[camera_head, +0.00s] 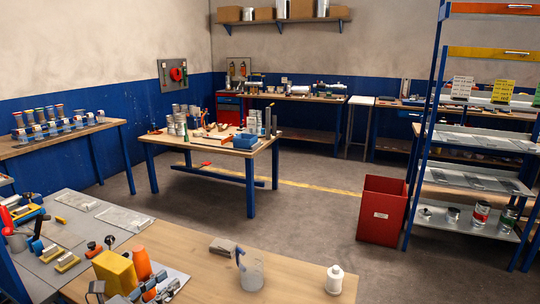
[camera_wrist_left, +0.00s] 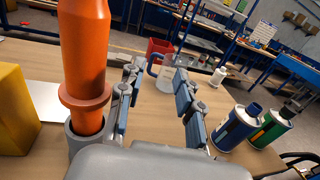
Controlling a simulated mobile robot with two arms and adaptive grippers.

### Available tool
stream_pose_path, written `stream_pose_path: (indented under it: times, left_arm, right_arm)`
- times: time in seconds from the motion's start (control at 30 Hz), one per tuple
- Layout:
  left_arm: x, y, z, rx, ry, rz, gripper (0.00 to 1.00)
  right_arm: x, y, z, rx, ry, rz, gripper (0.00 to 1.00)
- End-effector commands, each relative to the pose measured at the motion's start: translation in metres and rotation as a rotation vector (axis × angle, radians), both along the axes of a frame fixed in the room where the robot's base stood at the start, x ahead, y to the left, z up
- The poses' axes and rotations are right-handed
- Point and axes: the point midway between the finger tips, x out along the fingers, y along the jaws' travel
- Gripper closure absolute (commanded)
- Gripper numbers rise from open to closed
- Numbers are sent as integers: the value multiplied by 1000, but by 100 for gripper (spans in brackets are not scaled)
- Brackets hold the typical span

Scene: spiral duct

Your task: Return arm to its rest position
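My left gripper (camera_wrist_left: 158,72) shows in the left wrist view with its two blue-grey padded fingers apart and nothing between them. It is above the near wooden table. An orange bottle-like thing (camera_wrist_left: 84,45) stands in a grey ring holder close to the left finger. A clear jug (camera_wrist_left: 175,72) is beyond the fingers, apart from them. In the head view, small blue, grey and orange parts cluster at the bottom left, and I cannot tell which of them belong to the gripper. My right gripper is in neither view.
A yellow block (camera_head: 115,272) and the orange piece (camera_head: 141,260) stand on the table's left part. The jug (camera_head: 252,274) and a white bottle (camera_head: 334,280) stand further right. Blue (camera_wrist_left: 232,128) and green (camera_wrist_left: 271,128) containers are right of the gripper. A red bin (camera_head: 381,211) is beyond.

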Motion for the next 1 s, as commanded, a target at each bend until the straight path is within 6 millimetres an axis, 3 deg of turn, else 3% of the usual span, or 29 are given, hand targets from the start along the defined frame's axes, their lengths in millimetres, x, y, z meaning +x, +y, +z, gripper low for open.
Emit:
stream_pose_path:
  times: [0.37, 0.57, 0.83, 1.0]
  left_arm:
    - [-42, -56, -25, 288, -138, -165, 65]
    - [-83, -99, -51, 565, -289, -317, 65]
    - [-171, -153, -110, 1172, -634, -640, 65]
    - [-225, -147, -150, 1648, -844, -924, 65]
  right_arm:
    - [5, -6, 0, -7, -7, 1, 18]
    - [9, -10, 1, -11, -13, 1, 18]
    - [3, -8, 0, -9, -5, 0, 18]
    - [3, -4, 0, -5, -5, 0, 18]
